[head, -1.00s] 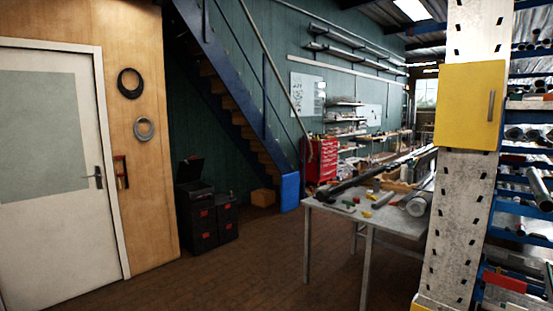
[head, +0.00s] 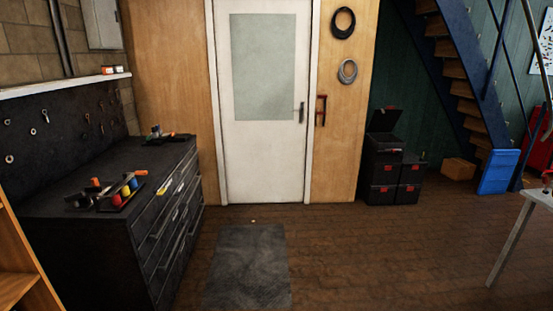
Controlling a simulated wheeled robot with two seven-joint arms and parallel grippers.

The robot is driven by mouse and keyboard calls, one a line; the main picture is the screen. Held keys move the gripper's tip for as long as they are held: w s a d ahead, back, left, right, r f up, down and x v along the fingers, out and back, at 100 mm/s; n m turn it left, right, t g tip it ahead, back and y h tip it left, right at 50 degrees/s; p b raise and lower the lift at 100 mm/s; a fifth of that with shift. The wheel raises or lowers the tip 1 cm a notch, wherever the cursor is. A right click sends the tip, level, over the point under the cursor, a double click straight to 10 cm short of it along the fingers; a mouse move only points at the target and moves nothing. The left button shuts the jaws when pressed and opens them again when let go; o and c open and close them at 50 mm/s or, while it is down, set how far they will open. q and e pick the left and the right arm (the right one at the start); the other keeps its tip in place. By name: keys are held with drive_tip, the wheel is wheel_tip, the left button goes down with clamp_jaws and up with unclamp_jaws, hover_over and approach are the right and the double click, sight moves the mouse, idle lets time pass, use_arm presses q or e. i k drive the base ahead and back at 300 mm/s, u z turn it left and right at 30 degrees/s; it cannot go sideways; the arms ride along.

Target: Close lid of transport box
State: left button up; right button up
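The black transport box (head: 383,143) sits on top of a stack of black boxes with red latches, against the back wall right of the door. Its lid (head: 385,119) stands raised, tilted up at the back. The box is several steps away across the floor. Neither of my grippers shows in the head view.
A black drawer cabinet (head: 150,225) with tools on top stands at left. A dark mat (head: 248,266) lies on the brown floor (head: 360,255), which is clear towards the boxes. A table (head: 538,197) edges in at right, and blue stairs (head: 475,85) rise behind.

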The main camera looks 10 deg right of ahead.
sight(385, 120)
drive_tip(key=z, duration=0.95)
drive_tip(key=i, duration=1.35)
drive_tip(key=z, duration=1.05)
drive_tip(key=i, duration=2.35)
drive_tip(key=u, duration=0.6)
drive_tip(key=i, duration=1.65)
drive_tip(key=u, duration=0.55)
